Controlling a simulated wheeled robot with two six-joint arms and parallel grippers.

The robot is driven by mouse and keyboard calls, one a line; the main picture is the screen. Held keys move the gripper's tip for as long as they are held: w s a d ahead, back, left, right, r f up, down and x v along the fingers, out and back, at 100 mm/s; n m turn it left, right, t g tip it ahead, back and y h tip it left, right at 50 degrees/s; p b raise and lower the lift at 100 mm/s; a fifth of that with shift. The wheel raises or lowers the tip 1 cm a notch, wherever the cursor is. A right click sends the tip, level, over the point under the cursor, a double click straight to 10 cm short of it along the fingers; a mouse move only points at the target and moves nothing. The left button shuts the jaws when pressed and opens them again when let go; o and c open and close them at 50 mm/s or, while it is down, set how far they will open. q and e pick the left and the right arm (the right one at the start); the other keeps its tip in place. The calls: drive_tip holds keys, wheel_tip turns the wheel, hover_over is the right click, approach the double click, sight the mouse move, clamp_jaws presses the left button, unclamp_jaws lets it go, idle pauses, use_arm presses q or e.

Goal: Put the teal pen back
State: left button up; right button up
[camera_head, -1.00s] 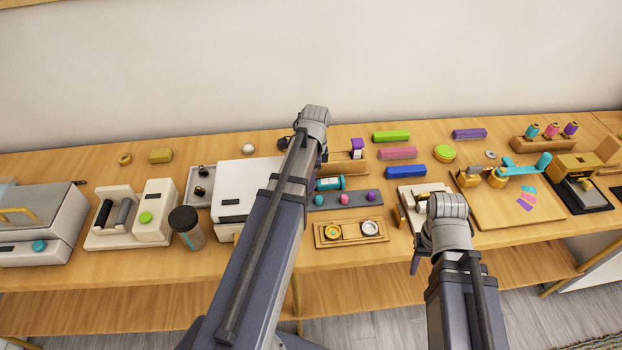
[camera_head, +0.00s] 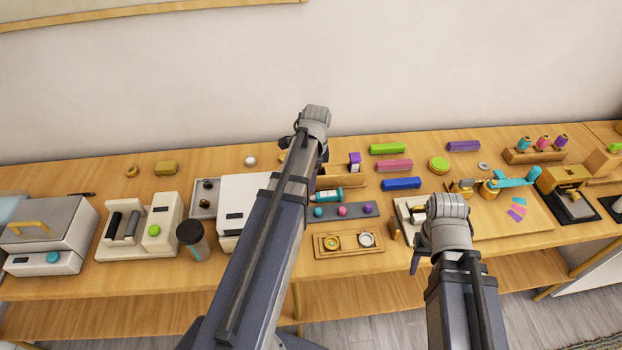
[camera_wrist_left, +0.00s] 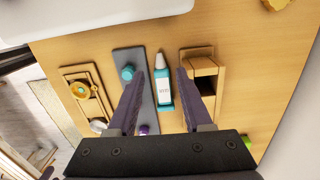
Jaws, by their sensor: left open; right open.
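The teal pen (camera_head: 327,195), a teal body with a white label and pointed tip, lies on the table. It is between a grey strip (camera_head: 362,211) and a wooden stand (camera_head: 345,182) that holds an upright purple pen (camera_head: 355,160). In the left wrist view, the teal pen (camera_wrist_left: 162,88) shows between the fingers of my left gripper (camera_wrist_left: 160,76). This gripper is open and empty; its height above the pen is unclear. In the head view my left arm hides most of it. My right gripper (camera_head: 415,262) is open at the front right, largely hidden by its wrist.
The grey strip carries teal, pink and purple knobs. A wooden tray (camera_head: 348,254) with two round parts lies in front. Green (camera_head: 388,149), pink (camera_head: 394,165) and blue (camera_head: 402,184) blocks lie right of the stand. A white machine (camera_head: 245,190) and dark cup (camera_head: 191,236) stand left.

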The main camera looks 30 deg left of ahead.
use_arm(q)
wheel_tip(320, 180, up, 6)
drive_tip(key=p, duration=0.5)
drive_tip(key=shift+d+r, duration=0.15)
drive_tip(key=shift+r, duration=0.05)
use_arm(e)
wheel_tip(320, 180, up, 6)
drive_tip(key=shift+r, duration=0.2)
use_arm(q)
drive_tip(key=s+d+n, duration=0.4)
drive_tip(key=s+d, duration=0.2)
drive_tip(key=d, duration=0.6)
drive_tip(key=s+d+n, duration=0.4)
drive_tip(key=s+d, duration=0.3)
drive_tip(key=d, duration=0.6)
drive_tip(key=n+b, duration=0.5)
drive_tip(key=n, duration=2.3)
hover_over(329, 193)
wheel_tip(329, 193, down, 5)
drive_tip(key=shift+d+r, duration=0.1)
wheel_tip(329, 193, down, 8)
drive_tip(key=b, duration=0.7)
drive_tip(key=shift+b, duration=0.3)
use_arm(e)
wheel_tip(329, 193, down, 13)
drive_tip(key=shift+r, duration=0.15)
